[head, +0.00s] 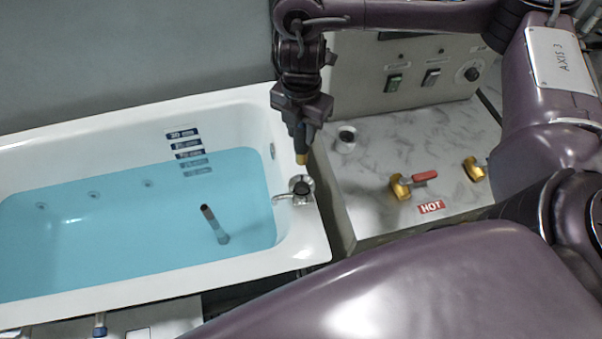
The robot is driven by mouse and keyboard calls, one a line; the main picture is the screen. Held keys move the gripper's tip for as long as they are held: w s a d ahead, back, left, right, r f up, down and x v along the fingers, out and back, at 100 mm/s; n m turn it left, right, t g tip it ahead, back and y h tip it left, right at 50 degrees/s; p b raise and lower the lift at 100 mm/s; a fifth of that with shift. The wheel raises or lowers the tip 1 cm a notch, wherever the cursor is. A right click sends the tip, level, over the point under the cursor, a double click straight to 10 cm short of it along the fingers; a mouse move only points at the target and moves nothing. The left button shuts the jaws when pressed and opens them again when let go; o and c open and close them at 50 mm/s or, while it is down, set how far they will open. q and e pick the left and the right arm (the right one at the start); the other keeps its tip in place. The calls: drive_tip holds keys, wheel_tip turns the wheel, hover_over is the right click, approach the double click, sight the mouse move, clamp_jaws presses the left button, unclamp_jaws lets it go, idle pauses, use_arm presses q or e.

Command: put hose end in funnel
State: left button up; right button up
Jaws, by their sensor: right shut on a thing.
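My right gripper (301,127) hangs pointing down over the right end of the bathtub. It is shut on the hose end (302,158), whose brass-coloured tip shows below the fingers. The rest of the hose is hard to make out. A short white round piece with a dark opening (345,138), which looks like the funnel, stands on the marbled counter. The hose tip is to the left of it and apart from it, just above the tub's tap in the picture. My left gripper is not in view.
The white bathtub (100,125) holds blue water, with an upright pipe (215,225) standing in it. A chrome tap (300,188) sits on its right rim. Brass valves, one with a red handle (424,176), stand on the counter (375,205) before a switch panel (420,80).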

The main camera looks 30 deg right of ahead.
sight(302, 143)
wheel_tip(302, 143, down, 16)
drive_tip(key=b, duration=0.2)
drive_tip(key=shift+f, duration=0.15)
drive_tip(key=shift+f+b, duration=0.15)
drive_tip(key=shift+b, duration=0.15)
drive_tip(key=o, duration=1.1)
drive_tip(key=shift+c, duration=0.2)
wheel_tip(302, 143, up, 12)
drive_tip(key=shift+r+p, duration=0.2)
drive_tip(key=shift+p, duration=0.65)
